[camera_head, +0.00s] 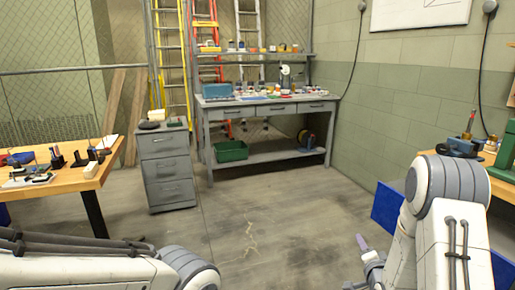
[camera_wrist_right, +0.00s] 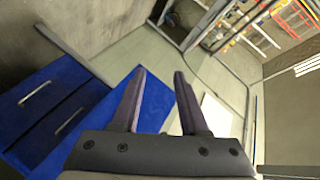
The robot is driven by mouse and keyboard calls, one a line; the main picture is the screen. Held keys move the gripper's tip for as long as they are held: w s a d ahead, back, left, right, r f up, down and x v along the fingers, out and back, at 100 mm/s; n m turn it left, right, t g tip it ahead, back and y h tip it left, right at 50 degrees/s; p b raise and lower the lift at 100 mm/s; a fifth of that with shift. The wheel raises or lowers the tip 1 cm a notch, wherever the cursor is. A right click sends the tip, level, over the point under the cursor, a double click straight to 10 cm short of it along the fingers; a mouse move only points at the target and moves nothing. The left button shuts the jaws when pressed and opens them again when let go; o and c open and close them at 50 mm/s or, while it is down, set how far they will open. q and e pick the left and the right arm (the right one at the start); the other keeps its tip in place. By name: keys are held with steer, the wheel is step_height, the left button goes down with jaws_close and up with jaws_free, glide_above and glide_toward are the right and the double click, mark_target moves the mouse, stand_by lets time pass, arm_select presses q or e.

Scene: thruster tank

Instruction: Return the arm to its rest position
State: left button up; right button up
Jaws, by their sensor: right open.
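My right arm comes in at the lower right of the head view. Its gripper (camera_head: 364,250) shows small there, with one purple-grey finger visible in front of the grey floor (camera_head: 290,225). In the right wrist view my right gripper (camera_wrist_right: 160,72) has its two dark fingers apart with nothing between them. My left arm lies across the lower left of the head view; its gripper is out of the picture.
A blue cabinet (camera_head: 384,206) stands close to my right arm; blue drawers (camera_wrist_right: 62,104) show in the right wrist view. A wooden table (camera_head: 70,182) is at left, a grey drawer unit (camera_head: 168,168) and workbench (camera_head: 268,108) behind. The middle floor is clear.

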steer(key=s+a+r+n+g+y, duration=0.1)
steer(key=s+a+n+g+y, duration=0.2)
steer(key=a, duration=0.5)
steer(key=s+a+r+n+g, duration=0.1)
steer(key=s+a+n+g, duration=0.2)
steer(key=a, duration=0.4)
steer(key=s+a+r+n+g+y, duration=0.1)
steer(key=s+a+n+y, duration=0.1)
steer(key=a+n, duration=0.45)
steer(key=s+a+r+n+g, duration=0.2)
steer(key=s+a+n+g, duration=0.2)
steer(key=s, duration=0.8)
steer(key=s+a+r+n+g, duration=0.3)
steer(key=s+a+n, duration=0.1)
steer(key=s, duration=0.9)
step_height(320, 180, up, 22)
steer(key=s+p, duration=0.1)
steer(key=p, duration=2.1)
steer(key=shift+s+n+g+h, duration=0.25)
steer(key=shift+n+g+h, duration=0.05)
steer(key=shift+n+h, duration=0.15)
steer(key=shift+d, duration=0.15)
